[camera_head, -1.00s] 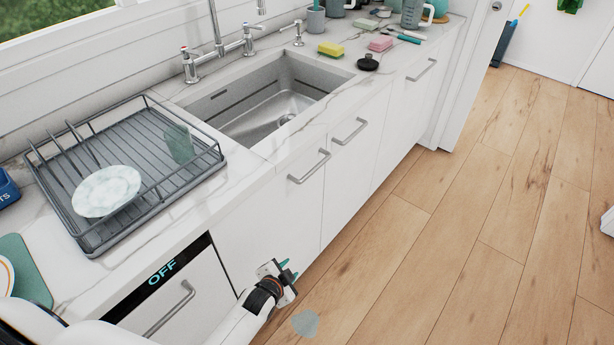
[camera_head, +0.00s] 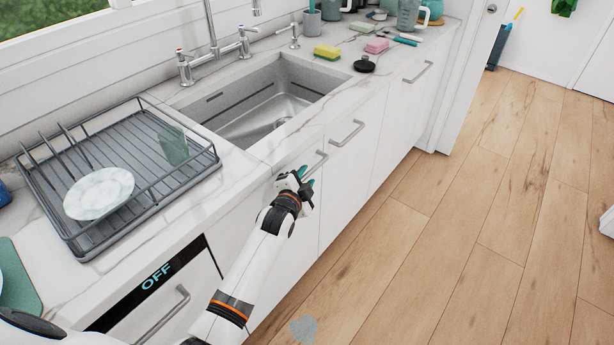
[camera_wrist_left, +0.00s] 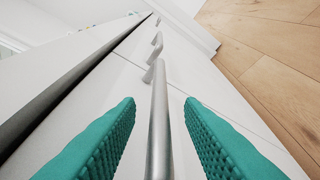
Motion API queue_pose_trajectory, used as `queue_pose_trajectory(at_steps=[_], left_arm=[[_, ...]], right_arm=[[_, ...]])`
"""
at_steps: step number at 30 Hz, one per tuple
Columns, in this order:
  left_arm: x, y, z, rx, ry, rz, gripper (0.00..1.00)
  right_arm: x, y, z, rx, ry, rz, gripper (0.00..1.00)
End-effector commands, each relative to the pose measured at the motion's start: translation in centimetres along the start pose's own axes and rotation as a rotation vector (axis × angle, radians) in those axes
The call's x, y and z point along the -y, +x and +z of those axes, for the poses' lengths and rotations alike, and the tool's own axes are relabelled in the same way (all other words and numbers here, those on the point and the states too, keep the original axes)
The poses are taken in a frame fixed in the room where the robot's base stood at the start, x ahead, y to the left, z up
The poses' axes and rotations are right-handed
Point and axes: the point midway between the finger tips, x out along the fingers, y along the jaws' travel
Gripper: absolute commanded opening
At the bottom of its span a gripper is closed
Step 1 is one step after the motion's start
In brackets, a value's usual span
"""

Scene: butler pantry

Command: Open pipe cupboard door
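White cupboard doors line the counter front below the sink; none is labelled as the pipe cupboard. The nearest door (camera_head: 288,230) is closed, with a metal bar handle (camera_head: 320,160) near its top. My left gripper (camera_head: 306,177) is at this handle and covers part of it. In the left wrist view, the gripper's teal fingers (camera_wrist_left: 158,135) are apart, with the handle bar (camera_wrist_left: 158,120) between them. Gaps show on both sides of the bar, so the fingers are not closed on it. My right gripper is not in view.
More handles follow along the front: one on the adjoining door (camera_head: 347,134) and one farther back (camera_head: 418,73). A dish rack (camera_head: 150,200) with a plate (camera_head: 98,193) stands on the counter beside the sink (camera_head: 260,115).

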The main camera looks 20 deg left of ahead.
Motion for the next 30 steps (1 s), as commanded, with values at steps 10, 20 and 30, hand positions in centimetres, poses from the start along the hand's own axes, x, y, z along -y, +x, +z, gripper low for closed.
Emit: queue_pose_trajectory(at_steps=[10,20,30], left_arm=[[0.0,1.8,0.0,0.000,-0.001,0.000,0.34],[0.0,1.7,0.0,0.000,-0.001,0.000,0.05],[-0.1,1.6,-0.1,0.000,0.000,-0.001,0.00]], right_arm=[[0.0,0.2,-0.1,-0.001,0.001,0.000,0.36],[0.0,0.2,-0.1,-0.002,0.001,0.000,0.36],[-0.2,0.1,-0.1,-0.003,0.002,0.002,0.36]])
